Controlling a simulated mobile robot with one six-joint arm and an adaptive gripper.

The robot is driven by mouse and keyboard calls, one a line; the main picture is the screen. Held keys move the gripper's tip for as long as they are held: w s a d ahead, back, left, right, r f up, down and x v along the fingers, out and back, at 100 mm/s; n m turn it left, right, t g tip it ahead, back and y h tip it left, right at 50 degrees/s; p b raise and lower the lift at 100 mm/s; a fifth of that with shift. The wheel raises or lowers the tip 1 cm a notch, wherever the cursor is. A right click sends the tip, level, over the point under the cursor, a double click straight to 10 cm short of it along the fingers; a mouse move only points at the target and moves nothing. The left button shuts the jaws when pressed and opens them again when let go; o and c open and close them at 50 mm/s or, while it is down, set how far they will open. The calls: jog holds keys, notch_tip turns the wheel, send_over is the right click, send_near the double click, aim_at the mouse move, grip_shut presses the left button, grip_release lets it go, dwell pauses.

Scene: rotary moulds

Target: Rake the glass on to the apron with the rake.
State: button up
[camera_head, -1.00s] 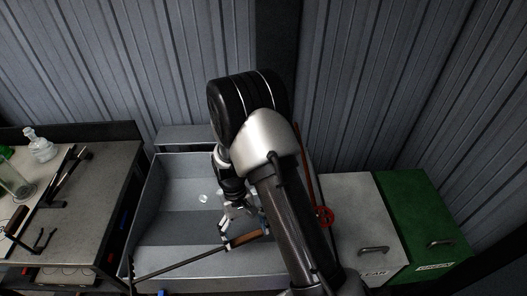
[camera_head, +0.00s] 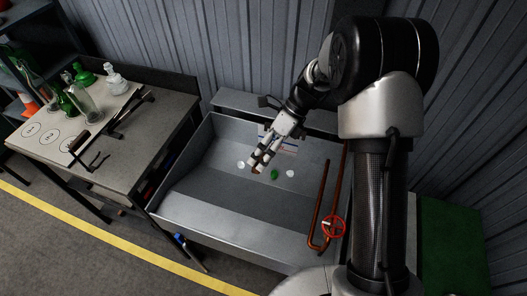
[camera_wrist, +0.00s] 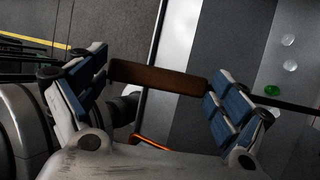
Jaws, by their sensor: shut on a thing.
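My gripper (camera_head: 258,163) is over the back part of the grey metal basin (camera_head: 185,160). In the wrist view its fingers are shut on the brown handle of the rake (camera_wrist: 155,77). The rake's dark shaft runs off to the right in that view; its head is not visible. In the head view the rake is mostly hidden. A green glass piece (camera_head: 274,174) and clear pieces (camera_head: 290,173) lie on the basin floor near the gripper. The green piece (camera_wrist: 271,90) and several clear pieces (camera_wrist: 289,67) show in the wrist view. A paler front strip (camera_head: 230,213) may be the apron.
A copper pipe (camera_head: 318,208) with a red handwheel (camera_head: 333,226) stands at the basin's right side. A table (camera_head: 170,108) on the left holds bottles (camera_head: 62,100) and dark tools. A ribbed wall is behind. The basin's front is clear.

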notch_tip(320, 180, down, 15)
jog(key=b, duration=1)
jog(key=shift+f, duration=0.1)
notch_tip(320, 180, down, 6)
jog(key=b, duration=0.2)
jog(key=shift+f, duration=0.2)
dwell(0.8)
jog(key=shift+a, duration=0.1)
dwell(0.3)
